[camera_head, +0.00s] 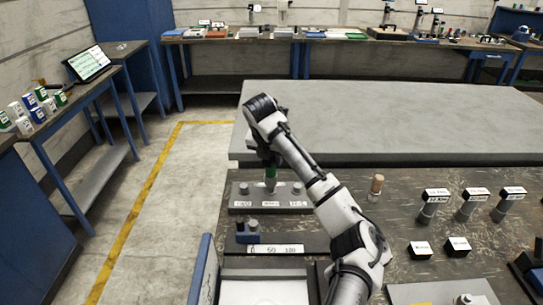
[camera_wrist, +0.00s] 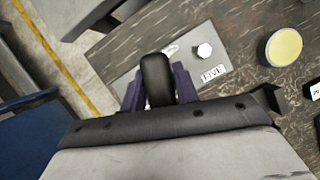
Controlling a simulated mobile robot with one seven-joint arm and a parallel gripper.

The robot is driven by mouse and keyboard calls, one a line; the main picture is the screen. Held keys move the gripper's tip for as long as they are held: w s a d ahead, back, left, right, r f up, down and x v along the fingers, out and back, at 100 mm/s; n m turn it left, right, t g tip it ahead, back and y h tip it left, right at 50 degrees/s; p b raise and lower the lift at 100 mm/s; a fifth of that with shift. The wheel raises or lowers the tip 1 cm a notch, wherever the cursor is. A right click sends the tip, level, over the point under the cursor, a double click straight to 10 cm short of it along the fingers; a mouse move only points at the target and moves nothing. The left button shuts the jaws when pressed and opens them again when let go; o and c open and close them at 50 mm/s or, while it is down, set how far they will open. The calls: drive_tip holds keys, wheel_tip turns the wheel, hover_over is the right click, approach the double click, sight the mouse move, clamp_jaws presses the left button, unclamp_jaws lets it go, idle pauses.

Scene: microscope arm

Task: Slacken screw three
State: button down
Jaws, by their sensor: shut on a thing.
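My gripper (camera_head: 268,165) is shut on an upright tool with a green band (camera_head: 271,172). In the wrist view the tool's black end (camera_wrist: 157,80) sits between the purple fingers. The tool stands over the middle of a grey plate (camera_head: 240,206). A screw head shows left of it (camera_head: 244,188) and another right of it (camera_head: 297,188). In the wrist view a bare hex screw (camera_wrist: 204,50) shows beside a label (camera_wrist: 212,72) that seems to read FIVE. The other labels are too small to read. The tool hides the middle spot, and I cannot tell whether its tip touches a screw.
A wooden-topped peg (camera_head: 376,187) stands right of the plate. Several labelled tools (camera_head: 436,200) stand further right, near two small labelled blocks (camera_head: 420,249). A blue-and-metal piece (camera_head: 247,238) and a numbered strip (camera_head: 275,250) lie in front. A large grey slab (camera_head: 400,120) lies behind.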

drive_tip(key=shift+f+b, duration=0.5)
drive_tip(key=shift+f, duration=1.05)
idle(0.4)
drive_tip(key=n, duration=0.2)
drive_tip(key=n+y, duration=0.1)
drive_tip(key=n, duration=0.1)
drive_tip(key=shift+a+y+p, duration=0.15)
drive_tip(key=shift+y+p, duration=0.15)
drive_tip(key=shift+n+y, duration=0.3)
drive_tip(key=shift+n, duration=0.4)
drive_tip(key=shift+a+n+y, duration=0.1)
drive_tip(key=shift+n+y, duration=0.4)
drive_tip(key=shift+n, duration=0.8)
drive_tip(key=shift+r+p, duration=2.4)
drive_tip(key=shift+r, duration=0.95)
